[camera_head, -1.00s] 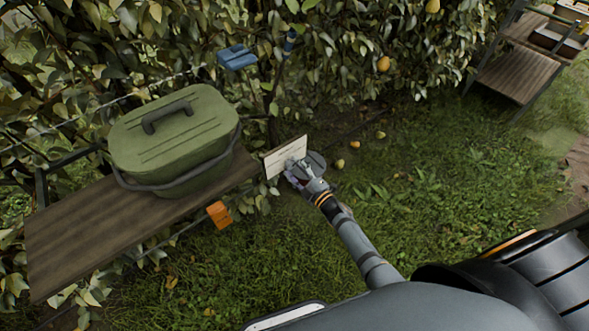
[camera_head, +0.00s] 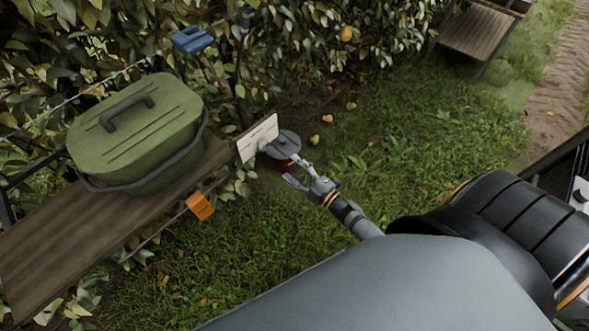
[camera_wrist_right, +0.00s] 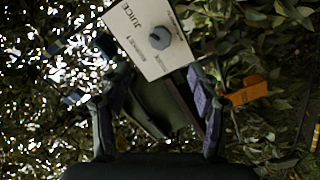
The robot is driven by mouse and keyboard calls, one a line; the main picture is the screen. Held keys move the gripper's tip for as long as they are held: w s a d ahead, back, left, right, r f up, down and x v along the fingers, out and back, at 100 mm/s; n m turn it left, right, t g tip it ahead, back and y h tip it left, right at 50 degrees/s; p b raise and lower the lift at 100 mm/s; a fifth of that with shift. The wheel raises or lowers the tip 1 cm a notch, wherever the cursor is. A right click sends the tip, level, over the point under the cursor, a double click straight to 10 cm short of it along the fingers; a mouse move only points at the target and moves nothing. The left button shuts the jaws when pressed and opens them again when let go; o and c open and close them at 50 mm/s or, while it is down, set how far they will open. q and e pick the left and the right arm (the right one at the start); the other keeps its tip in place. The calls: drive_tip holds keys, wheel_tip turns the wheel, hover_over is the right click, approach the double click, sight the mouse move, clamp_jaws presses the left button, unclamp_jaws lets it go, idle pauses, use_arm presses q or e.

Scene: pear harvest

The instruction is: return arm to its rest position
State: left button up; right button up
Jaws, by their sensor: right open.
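My right arm comes up from the lower right in the head view. Its gripper (camera_head: 296,172) is open and empty, beside a round grey disc (camera_head: 284,142) with a dark red part below it. A white sign board (camera_head: 256,141) stands just left of the disc. In the right wrist view the open fingers (camera_wrist_right: 160,103) are spread below the sign, which reads "JUICE" (camera_wrist_right: 137,22) and has a grey knob (camera_wrist_right: 160,38) in front of it. Nothing is between the fingertips. My left gripper is not in view.
A green lidded bin (camera_head: 140,130) stands on a wooden shelf (camera_head: 50,245) at left. An orange block (camera_head: 200,206) hangs near the shelf edge. Several pears (camera_head: 328,118) lie on the grass. A leafy hedge fills the back. Open grass (camera_head: 430,150) lies to the right.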

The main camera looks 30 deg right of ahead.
drive_tip(key=shift+s+d, duration=0.1)
drive_tip(key=shift+s, duration=0.05)
idle(0.3)
drive_tip(key=s+d+f+m+g+h+p, duration=0.25)
drive_tip(key=s+f+m, duration=0.2)
drive_tip(key=f, duration=0.45)
drive_tip(key=s+d+f+m+g+h+p, duration=0.1)
drive_tip(key=s+d+f+m+g+h, duration=0.3)
drive_tip(key=f, duration=0.4)
drive_tip(key=s+f+m+g+p, duration=0.1)
drive_tip(key=s+f+m+g, duration=0.2)
drive_tip(key=s, duration=1)
drive_tip(key=s+f+m+g+p, duration=0.1)
drive_tip(key=s+f+m+g, duration=0.3)
drive_tip(key=s+f, duration=0.5)
drive_tip(key=s+g, duration=0.2)
drive_tip(key=s, duration=0.3)
drive_tip(key=shift+f+p, duration=0.35)
drive_tip(key=shift+p, duration=0.05)
drive_tip(key=shift+h, duration=0.25)
